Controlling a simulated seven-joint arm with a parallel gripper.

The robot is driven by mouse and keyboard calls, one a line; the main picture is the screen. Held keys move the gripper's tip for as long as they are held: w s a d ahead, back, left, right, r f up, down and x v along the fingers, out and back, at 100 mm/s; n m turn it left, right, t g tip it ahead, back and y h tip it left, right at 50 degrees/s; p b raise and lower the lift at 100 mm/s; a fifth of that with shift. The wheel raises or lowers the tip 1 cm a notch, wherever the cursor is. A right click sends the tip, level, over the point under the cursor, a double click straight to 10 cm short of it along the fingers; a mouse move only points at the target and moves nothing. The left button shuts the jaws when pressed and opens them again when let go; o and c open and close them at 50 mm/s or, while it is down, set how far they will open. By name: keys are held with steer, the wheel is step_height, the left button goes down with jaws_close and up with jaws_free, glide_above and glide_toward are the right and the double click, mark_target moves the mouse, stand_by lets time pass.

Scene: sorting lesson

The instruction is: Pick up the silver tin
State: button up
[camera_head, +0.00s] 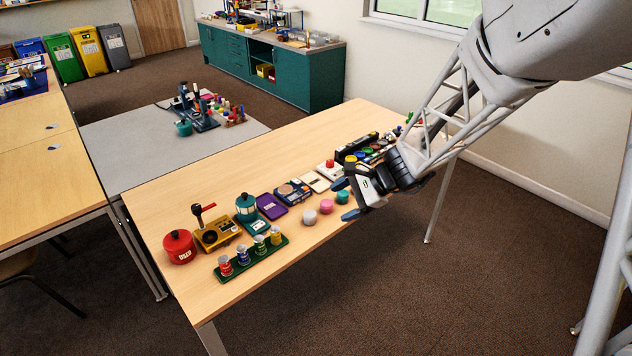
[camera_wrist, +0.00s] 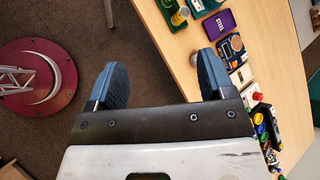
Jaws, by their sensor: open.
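The silver tin (camera_head: 310,217) is a small pale grey cylinder standing on the table near its front edge, left end of a short row with a pink tin (camera_head: 326,206) and a teal tin (camera_head: 343,196). My gripper (camera_head: 344,200) is open, to the right of the silver tin, with blue fingertips. In the wrist view my gripper (camera_wrist: 158,62) has nothing between its fingers. A grey round top (camera_wrist: 193,60), apparently the silver tin, shows beside the right finger and is partly hidden by it. The pink and teal tins are not clear there.
Behind the tins lie a purple case (camera_head: 271,207), a blue device (camera_head: 293,192) and a white box with a red knob (camera_head: 330,170). A green rack of small jars (camera_head: 251,257) and a red pot (camera_head: 179,246) stand to the left. The table's front edge is close to the tins.

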steer(key=w+a+f+m+t+y, duration=0.25)
steer(key=w+f+m, duration=0.25)
steer(key=w+f, duration=0.45)
steer(key=m+t, duration=0.2)
steer(key=m, duration=0.4)
glide_toward(313, 214)
steer(key=x, duration=0.3)
steer(key=shift+a+f, duration=0.1)
steer(key=shift+a, duration=0.15)
steer(key=shift+a, duration=0.1)
steer(key=shift+x, duration=1.2)
steer(key=shift+x, duration=2.6)
steer(key=shift+w, duration=0.15)
